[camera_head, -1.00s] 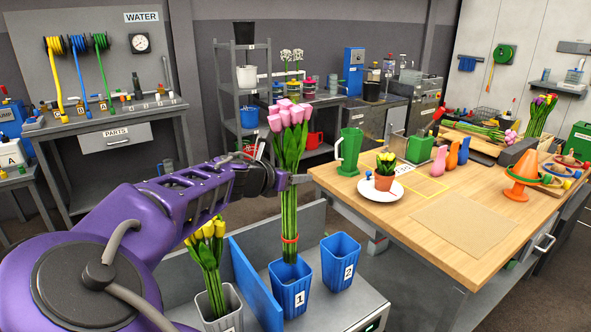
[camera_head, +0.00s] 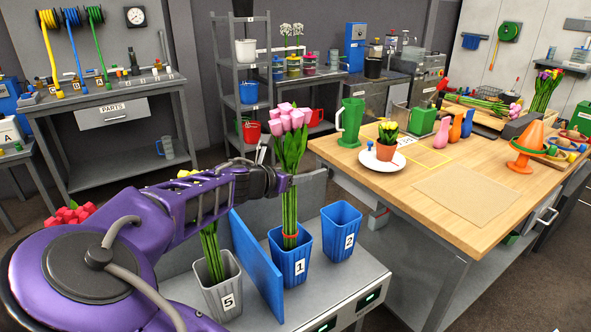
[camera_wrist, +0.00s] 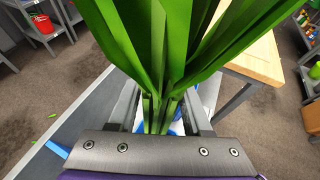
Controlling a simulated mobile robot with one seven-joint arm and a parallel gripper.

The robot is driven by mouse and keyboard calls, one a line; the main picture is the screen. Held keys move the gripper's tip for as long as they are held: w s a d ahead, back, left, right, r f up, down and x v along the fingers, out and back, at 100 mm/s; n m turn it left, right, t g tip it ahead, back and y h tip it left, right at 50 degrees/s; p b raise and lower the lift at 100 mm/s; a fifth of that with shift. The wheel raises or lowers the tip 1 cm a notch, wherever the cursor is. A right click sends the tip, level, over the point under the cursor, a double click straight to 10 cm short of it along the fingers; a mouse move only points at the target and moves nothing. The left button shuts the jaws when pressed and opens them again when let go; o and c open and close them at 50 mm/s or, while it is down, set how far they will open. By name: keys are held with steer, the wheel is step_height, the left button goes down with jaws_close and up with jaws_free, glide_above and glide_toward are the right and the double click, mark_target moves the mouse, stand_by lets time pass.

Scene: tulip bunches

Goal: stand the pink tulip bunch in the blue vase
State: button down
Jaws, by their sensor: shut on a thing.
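The pink tulip bunch (camera_head: 290,160) stands nearly upright, with its red band (camera_head: 290,240) at the rim of the blue vase marked 1 (camera_head: 292,272). Its lower stems are inside that vase and hidden. My gripper (camera_head: 286,184) is shut on the stems below the flower heads, above the vase. In the wrist view, the gripper (camera_wrist: 160,115) has green stems and leaves between its fingers. A second blue vase, marked 2 (camera_head: 340,238), stands empty at right, close to vase 1.
A grey vase marked 5 (camera_head: 218,290) holds yellow tulips left of a blue divider (camera_head: 256,270). Red flowers (camera_head: 68,213) show at far left. The wooden table (camera_head: 400,190), right, carries a green jug (camera_head: 350,123) and a potted plant on a plate (camera_head: 378,165).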

mark_target(295, 205)
steer(key=shift+f, duration=4.7)
jaws_free()
